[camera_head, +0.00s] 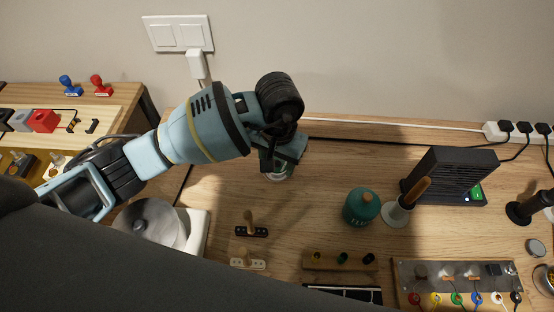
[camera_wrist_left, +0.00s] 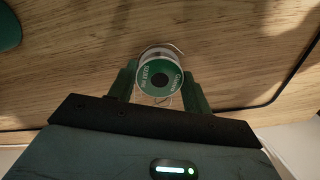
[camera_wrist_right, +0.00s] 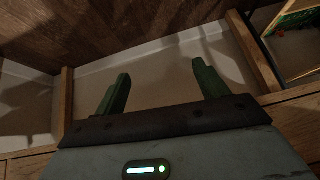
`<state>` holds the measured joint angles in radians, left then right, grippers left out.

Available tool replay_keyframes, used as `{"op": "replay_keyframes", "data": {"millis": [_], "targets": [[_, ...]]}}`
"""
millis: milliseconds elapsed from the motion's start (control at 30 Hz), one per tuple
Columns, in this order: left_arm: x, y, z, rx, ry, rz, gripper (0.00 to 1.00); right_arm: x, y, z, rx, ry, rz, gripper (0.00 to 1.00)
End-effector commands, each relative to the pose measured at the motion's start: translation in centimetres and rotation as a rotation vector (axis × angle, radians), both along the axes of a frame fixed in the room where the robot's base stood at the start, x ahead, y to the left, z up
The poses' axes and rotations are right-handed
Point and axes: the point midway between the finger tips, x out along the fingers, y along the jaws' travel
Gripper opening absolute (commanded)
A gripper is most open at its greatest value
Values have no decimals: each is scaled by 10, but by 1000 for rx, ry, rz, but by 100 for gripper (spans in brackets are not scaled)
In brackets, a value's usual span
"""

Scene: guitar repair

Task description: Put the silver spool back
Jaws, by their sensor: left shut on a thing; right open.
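The silver spool (camera_wrist_left: 160,62) has a green and white label on its round face and a loose wire end. My left gripper (camera_wrist_left: 160,82) is shut on it, one finger on each side. In the head view a small part of the spool (camera_head: 277,175) shows under my left gripper (camera_head: 283,160), near the back of the wooden workbench (camera_head: 325,150). The rest is hidden by the gripper and wrist. I cannot tell whether the spool touches the bench. My right gripper (camera_wrist_right: 162,76) is open and empty, over a light-bottomed wooden compartment (camera_wrist_right: 150,100). It is out of the head view.
A teal bottle (camera_head: 361,206), a white holder (camera_head: 397,212) with a wooden handle and a black box (camera_head: 450,175) stand right of the spool. A round metal pot (camera_head: 152,222) stands at the left. Small stands (camera_head: 251,231) occupy the front. The bench around the spool is clear.

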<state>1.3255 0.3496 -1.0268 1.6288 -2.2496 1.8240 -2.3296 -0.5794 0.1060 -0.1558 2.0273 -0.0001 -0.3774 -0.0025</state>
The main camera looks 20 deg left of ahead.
Motion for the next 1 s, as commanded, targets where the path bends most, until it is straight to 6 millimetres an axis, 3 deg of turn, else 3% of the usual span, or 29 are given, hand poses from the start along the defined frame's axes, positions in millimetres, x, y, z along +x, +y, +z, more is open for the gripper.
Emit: {"op": "replay_keyframes", "data": {"millis": [433,467,600,1000], "targets": [[0,0,-6,0,-1,0,25,-3,0,-4,0,8,0,73],[0,0,-6,0,0,0,52,-3,0,-4,0,8,0,73],[0,0,-5,0,-1,0,70,-3,0,-3,0,7,0,73],[0,-1,1,-1,-3,0,71,1,0,2,0,-2,0,73]]}}
